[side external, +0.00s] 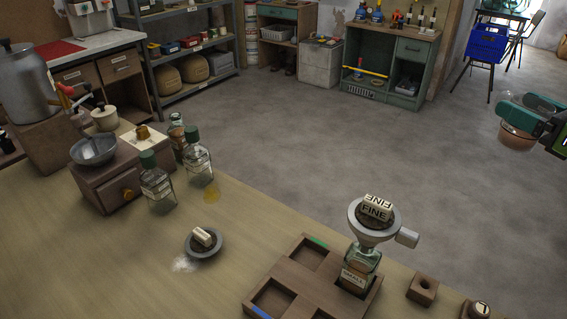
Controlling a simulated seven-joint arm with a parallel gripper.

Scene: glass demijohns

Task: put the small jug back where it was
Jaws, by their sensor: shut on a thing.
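My gripper (533,114) is at the right edge, raised over the floor side of the table, partly cut off by the picture edge. Its teal fingers are shut on a small brown, copper-coloured vessel (518,138), which I take to be the small jug. It is held in the air, clear of the bench. Fingers hide part of it, and its contents cannot be seen. A labelled glass bottle (357,279) stands in a compartment of the wooden tray (312,285). A grey funnel (374,236) with a block marked FINE sits on its neck.
Green-capped bottles (157,188) stand beside a wooden drawer box (112,185) bearing a metal bowl (93,149). A dark dish (204,245) holds a pale-topped piece, near white powder. A wooden block with a hole (423,289) is right of the tray.

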